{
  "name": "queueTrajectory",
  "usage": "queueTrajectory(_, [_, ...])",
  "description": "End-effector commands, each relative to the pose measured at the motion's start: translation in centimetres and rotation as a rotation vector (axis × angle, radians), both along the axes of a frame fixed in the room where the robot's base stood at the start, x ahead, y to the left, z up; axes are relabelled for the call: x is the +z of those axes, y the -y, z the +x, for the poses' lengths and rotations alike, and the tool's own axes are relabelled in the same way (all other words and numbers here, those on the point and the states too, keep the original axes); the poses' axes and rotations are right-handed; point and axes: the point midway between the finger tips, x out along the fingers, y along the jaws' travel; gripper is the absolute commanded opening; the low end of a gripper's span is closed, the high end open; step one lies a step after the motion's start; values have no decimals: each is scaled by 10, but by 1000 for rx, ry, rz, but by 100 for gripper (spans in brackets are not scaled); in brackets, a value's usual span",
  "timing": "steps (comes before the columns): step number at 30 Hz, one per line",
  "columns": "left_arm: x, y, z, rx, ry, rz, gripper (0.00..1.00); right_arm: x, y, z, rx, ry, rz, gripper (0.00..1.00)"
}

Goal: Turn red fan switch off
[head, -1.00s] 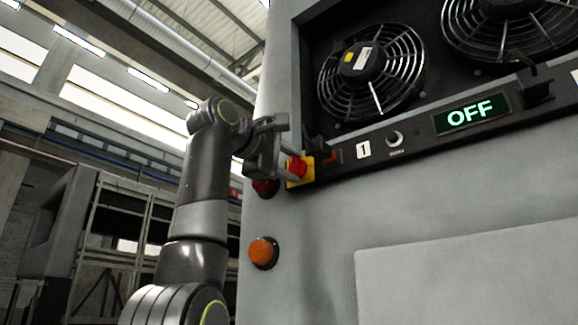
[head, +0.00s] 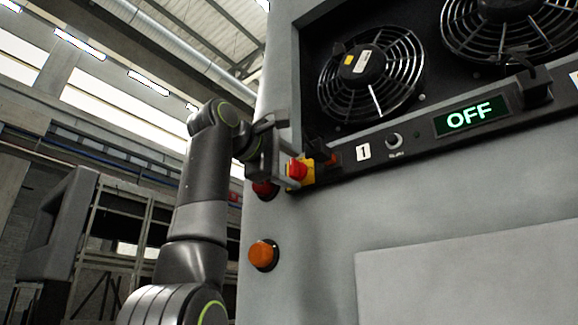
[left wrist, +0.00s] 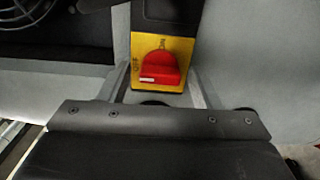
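The red fan switch (left wrist: 160,69) is a rotary knob on a yellow plate (left wrist: 181,47). In the left wrist view its white mark points left, near the lettering OFF, with ON at the top. The knob also shows in the head view (head: 297,169), at the left end of the fan panel. My left gripper (left wrist: 159,88) is open, its two fingers apart on either side of the knob's lower part. Whether they touch it I cannot tell. The green display (head: 472,116) reads OFF. My right gripper is not in view.
Two caged fans (head: 371,73) sit above the panel. An orange button (head: 263,254) and a red one (head: 265,188) sit on the grey wall, the red one close to my gripper.

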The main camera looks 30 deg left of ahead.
Motion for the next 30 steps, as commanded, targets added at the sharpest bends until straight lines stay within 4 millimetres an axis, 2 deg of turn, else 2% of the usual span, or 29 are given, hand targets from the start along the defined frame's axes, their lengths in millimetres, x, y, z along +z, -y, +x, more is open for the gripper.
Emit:
queueTrajectory(8, [0,0,0,0,0,1,60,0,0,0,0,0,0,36])
queueTrajectory(13, [-2,-1,-12,0,1,1,60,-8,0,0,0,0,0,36])
queueTrajectory(17, [-3,-3,-38,0,5,1,60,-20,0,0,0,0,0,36])
queueTrajectory(24, [-3,-8,-97,0,5,1,60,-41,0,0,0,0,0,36])
queueTrajectory(30, [-2,-11,-141,0,3,1,60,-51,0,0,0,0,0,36])
